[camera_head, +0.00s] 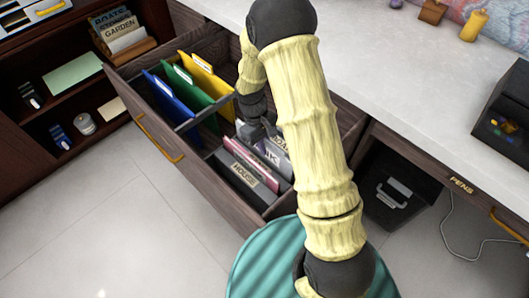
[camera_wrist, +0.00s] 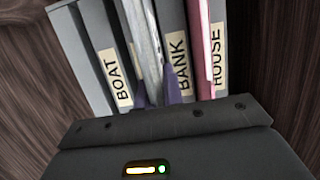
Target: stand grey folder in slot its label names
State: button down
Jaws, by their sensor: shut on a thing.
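The open drawer (camera_head: 180,157) holds a row of grey dividers with labels. In the wrist view the BOAT divider (camera_wrist: 95,60), BANK divider (camera_wrist: 174,30) and HOUSE divider (camera_wrist: 222,25) stand side by side. The light grey folder (camera_wrist: 148,35) is edge-on between the BOAT and BANK labels. My gripper (camera_wrist: 156,90) is shut on it, a purple finger on each side. In the head view my gripper (camera_head: 259,133) is over the dividers, and my arm hides most of the folder. The folder's own label cannot be read, and its lower edge is hidden.
A pink folder (camera_wrist: 200,45) stands between BANK and HOUSE. Blue (camera_head: 170,103), green (camera_head: 192,95) and yellow (camera_head: 208,80) folders fill the drawer's far left part. A white desktop (camera_head: 400,70) lies to the right. A dark shelf (camera_head: 60,100) stands at left.

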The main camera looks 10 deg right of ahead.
jog(key=shift+f+b, duration=0.55)
jog(key=shift+f, duration=1.45)
jog(key=c, duration=1.5)
grip_release()
jog(key=p+v, duration=0.3)
jog(key=v, duration=0.9)
